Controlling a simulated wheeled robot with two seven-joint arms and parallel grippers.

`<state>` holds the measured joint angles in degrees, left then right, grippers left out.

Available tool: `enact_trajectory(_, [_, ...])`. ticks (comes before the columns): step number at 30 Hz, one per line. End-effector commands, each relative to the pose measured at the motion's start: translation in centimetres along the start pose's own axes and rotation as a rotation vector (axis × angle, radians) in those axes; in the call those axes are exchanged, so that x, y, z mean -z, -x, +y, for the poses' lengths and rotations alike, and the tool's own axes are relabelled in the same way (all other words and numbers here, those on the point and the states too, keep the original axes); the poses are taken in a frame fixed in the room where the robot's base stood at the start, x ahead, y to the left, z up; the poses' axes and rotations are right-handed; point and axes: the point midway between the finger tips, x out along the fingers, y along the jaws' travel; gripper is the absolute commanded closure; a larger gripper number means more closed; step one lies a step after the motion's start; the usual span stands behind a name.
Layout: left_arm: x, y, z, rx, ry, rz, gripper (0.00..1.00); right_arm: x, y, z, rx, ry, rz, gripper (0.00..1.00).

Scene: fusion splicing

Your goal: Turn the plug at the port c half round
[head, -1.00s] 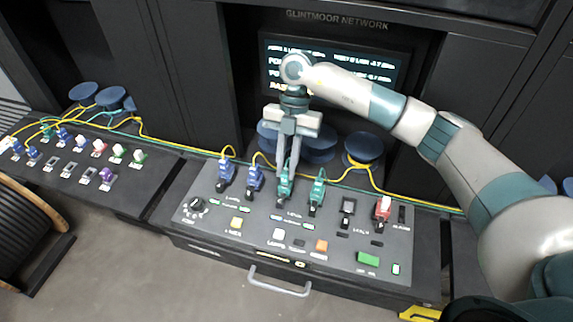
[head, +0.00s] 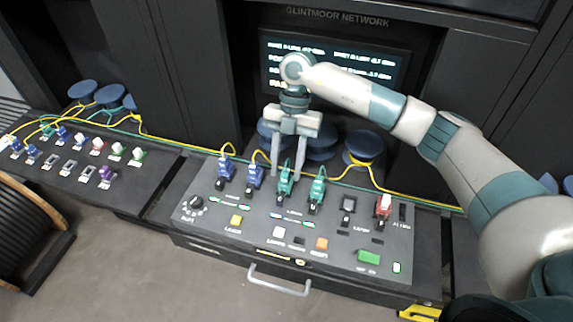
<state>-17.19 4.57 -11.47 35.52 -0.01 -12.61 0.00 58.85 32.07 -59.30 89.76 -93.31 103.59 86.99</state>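A row of plugs stands on the sloping black console (head: 330,262): two blue plugs (head: 226,171) and (head: 255,177), then a green plug (head: 285,186) and a second green plug (head: 317,190). The port letters are too small to read. My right gripper (head: 287,170) points down over the first green plug. Its fingers are open, one to each side of the plug's upper part, with gaps showing. My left gripper is not in view.
A red-and-white plug (head: 383,206) stands at the right of the row. Yellow cables (head: 190,151) run behind the plugs, near blue spools (head: 363,145). A lit screen (head: 385,69) is behind my arm. More plugs sit on the left panel (head: 140,196).

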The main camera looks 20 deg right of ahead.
Motion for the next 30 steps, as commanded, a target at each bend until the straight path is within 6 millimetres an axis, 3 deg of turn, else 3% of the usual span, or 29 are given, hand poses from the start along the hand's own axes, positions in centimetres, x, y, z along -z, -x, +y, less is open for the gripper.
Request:
enact_trajectory(5, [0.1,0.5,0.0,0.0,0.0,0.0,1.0,0.0,1.0,0.0,-0.001,0.0,-0.001,0.63])
enact_trajectory(19, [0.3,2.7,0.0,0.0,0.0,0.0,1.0,0.0,6.8,0.0,-0.001,-0.001,-0.001,0.63])
enact_trajectory(30, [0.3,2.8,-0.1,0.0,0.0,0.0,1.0,0.0,7.5,0.0,0.0,0.0,0.0,0.63])
